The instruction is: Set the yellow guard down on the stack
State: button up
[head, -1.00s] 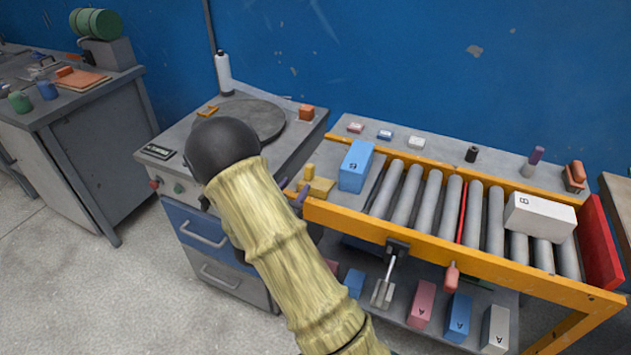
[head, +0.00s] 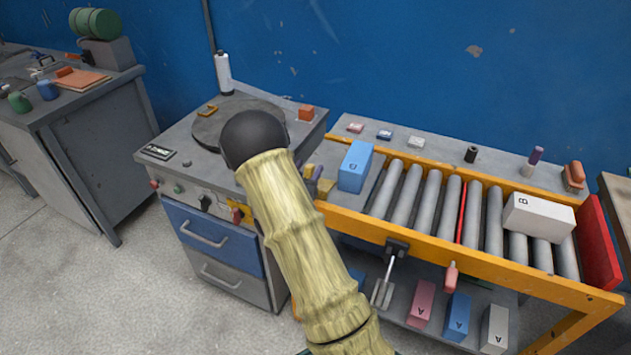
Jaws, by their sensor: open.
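My arm crosses the middle of the head view, and its dark wrist joint covers part of the round plate on the grey cabinet. My gripper (head: 317,174) is mostly hidden behind the arm; only a thin purplish part, seemingly a finger, shows by the conveyor's left end. A yellow piece (head: 325,188), possibly the guard, shows there, partly covered by the arm. A smaller yellow block (head: 308,172) is beside it. I cannot tell whether they touch, or which things form the stack. A small orange-yellow frame (head: 207,110) lies at the round plate's left edge. I see nothing held.
A blue box (head: 355,167) stands at the left end of the roller conveyor (head: 400,190), and a white box (head: 538,214) near its right end. Small items line the back ledge (head: 440,152). A white bottle (head: 223,73) stands behind the round plate (head: 205,132). The middle rollers are clear.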

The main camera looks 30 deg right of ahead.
jog(key=shift+w+d, duration=0.25)
jog(key=shift+w, duration=0.1)
jog(key=shift+s+a, duration=0.1)
jog(key=shift+a, duration=0.2)
jog(key=shift+s+d, duration=0.15)
jog(key=shift+d, duration=0.2)
grip_shut()
jog(key=shift+a, duration=0.1)
jog(key=shift+r, duration=0.15)
notch_tip(320, 180, up, 10)
jog(key=shift+f+p, duration=0.1)
jog(key=shift+p, duration=0.35)
